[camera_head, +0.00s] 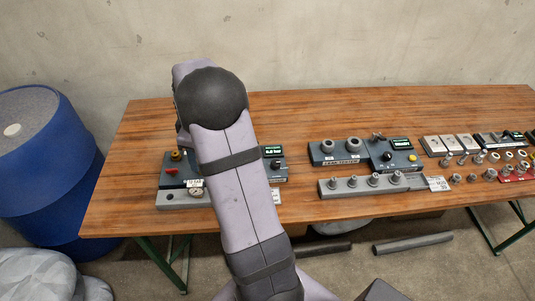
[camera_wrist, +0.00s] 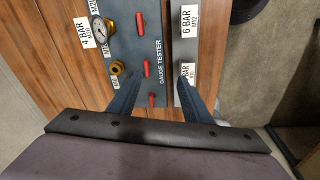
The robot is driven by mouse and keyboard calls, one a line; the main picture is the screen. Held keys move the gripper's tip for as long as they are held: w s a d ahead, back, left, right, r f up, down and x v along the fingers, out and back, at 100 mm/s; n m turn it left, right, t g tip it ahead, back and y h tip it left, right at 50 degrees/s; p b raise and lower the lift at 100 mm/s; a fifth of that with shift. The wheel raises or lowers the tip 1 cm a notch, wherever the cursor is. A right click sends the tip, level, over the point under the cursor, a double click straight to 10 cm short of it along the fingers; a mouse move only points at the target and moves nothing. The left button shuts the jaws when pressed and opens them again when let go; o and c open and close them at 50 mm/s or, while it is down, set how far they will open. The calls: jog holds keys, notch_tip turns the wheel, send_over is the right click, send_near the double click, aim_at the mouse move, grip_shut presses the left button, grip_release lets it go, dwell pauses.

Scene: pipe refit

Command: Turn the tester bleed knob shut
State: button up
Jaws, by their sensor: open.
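The gauge tester (camera_wrist: 153,40) is a dark grey panel under my gripper in the wrist view. It carries a brass fitting (camera_wrist: 117,68), a dial gauge (camera_wrist: 98,29) and several red handles (camera_wrist: 146,68). No bleed label is legible, so I cannot tell which part is the bleed knob. In the head view the tester (camera_head: 171,182) is partly hidden behind my arm; a red handle (camera_head: 172,170) and a dark knob (camera_head: 276,165) show at its sides. My gripper (camera_wrist: 161,80) is open and empty, its fingers spread above the panel. My arm hides it in the head view.
A leak tester (camera_head: 345,160) stands right of my arm, behind a grey rack (camera_head: 345,188) of fittings. Small parts crowd the table's right end. A blue drum (camera_head: 45,170) stands left of the table.

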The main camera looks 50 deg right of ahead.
jog(key=s+d+f+m, duration=0.1)
jog(key=s+d, duration=0.2)
jog(key=d, duration=0.3)
jog(key=s+d+m, duration=0.1)
jog(key=s+d, duration=0.2)
jog(key=d, duration=0.2)
jog(key=g+p, duration=0.1)
send_over(275, 162)
jog(key=shift+f+m, duration=0.4)
jog(key=shift+f, duration=0.15)
jog(key=shift+f+p, duration=1.2)
jog(key=shift+f, duration=2.45)
jog(key=c, duration=1.1)
